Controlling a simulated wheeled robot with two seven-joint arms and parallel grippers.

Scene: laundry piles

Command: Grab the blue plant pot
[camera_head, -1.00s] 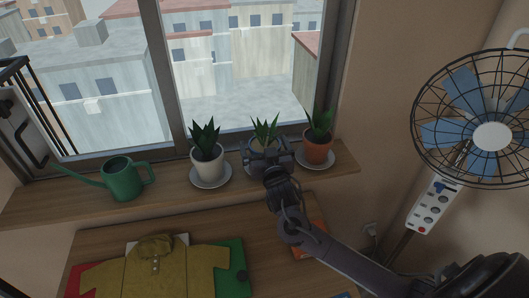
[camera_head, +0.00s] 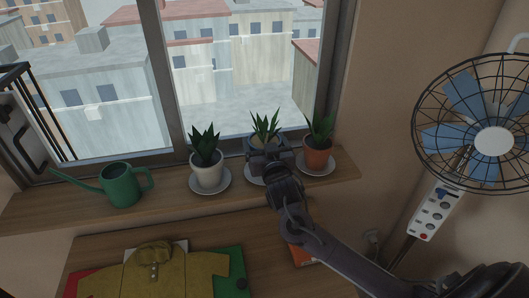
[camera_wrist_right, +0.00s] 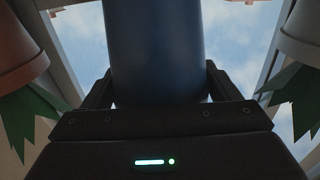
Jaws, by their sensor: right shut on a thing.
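The blue plant pot (camera_wrist_right: 155,50) fills the middle of the right wrist view, between the two fingers. In the head view its spiky green plant (camera_head: 265,125) shows above my right gripper (camera_head: 267,152), which hides most of the pot. My right gripper is shut on the pot, with a finger on each side of it. A pale saucer (camera_head: 254,179) shows below the gripper. The pot looks slightly raised, but the gap to the saucer is hidden. My left gripper is not in view.
A white potted plant (camera_head: 208,174) stands close on the left and a terracotta one (camera_head: 317,157) close on the right, both on saucers. A green watering can (camera_head: 122,186) is farther left on the sill (camera_head: 75,208). A fan (camera_head: 490,140) stands at right.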

